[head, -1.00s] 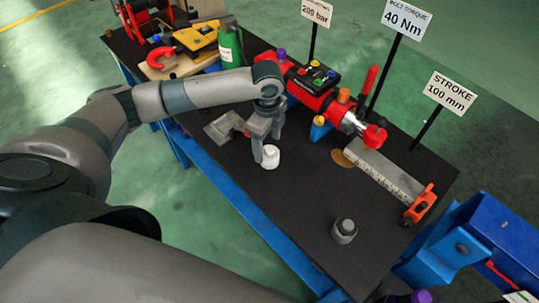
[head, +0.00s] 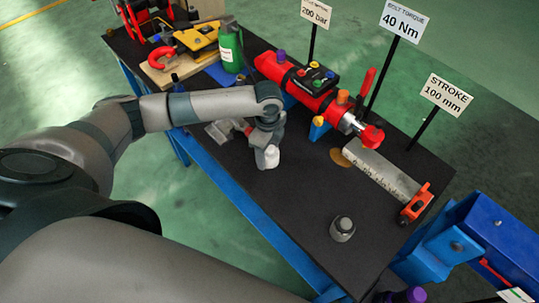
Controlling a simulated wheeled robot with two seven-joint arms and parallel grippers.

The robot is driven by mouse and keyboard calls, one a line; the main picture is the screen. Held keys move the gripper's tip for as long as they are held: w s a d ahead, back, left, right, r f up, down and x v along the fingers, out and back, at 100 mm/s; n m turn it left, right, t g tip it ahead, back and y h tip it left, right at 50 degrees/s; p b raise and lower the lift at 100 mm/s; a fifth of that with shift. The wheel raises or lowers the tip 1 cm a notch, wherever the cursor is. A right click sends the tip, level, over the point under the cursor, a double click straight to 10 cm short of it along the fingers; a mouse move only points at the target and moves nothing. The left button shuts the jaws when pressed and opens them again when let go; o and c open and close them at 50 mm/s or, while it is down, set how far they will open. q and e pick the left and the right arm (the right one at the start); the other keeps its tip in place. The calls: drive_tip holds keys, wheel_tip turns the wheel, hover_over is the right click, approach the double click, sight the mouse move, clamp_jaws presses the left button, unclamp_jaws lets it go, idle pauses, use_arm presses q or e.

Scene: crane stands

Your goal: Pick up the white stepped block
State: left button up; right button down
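The white stepped block (head: 271,157) stands on the black table top near its left edge, and part of it is hidden by my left gripper. My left gripper (head: 265,158) points down over the block, with its fingers low at the block's sides. From this angle I cannot tell whether the fingers press on the block or stand a little apart from it. My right gripper is not in view.
A grey metal piece (head: 222,131) lies just left of the gripper. A red cylinder unit (head: 310,92) lies behind it. A ruler bar (head: 383,174) and a grey capped knob (head: 342,228) are to the right. The black table (head: 290,205) is bare in front.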

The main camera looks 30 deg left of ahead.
use_arm(q)
drive_tip(key=c, duration=0.6)
drive_tip(key=shift+c, duration=0.2)
drive_tip(key=shift+r, duration=0.15)
drive_tip(key=shift+r+b, duration=0.4)
drive_tip(key=shift+r, duration=0.1)
wheel_tip(320, 180, up, 2)
drive_tip(key=shift+w+r+b, duration=0.1)
drive_tip(key=shift+r+b, duration=0.15)
drive_tip(key=shift+b, duration=0.3)
drive_tip(key=d+r+b, duration=0.3)
drive_tip(key=d+r, duration=0.4)
drive_tip(key=d, duration=0.4)
drive_tip(key=shift+s+d, duration=0.2)
drive_tip(key=shift+d, duration=0.15)
drive_tip(key=shift+r, duration=0.15)
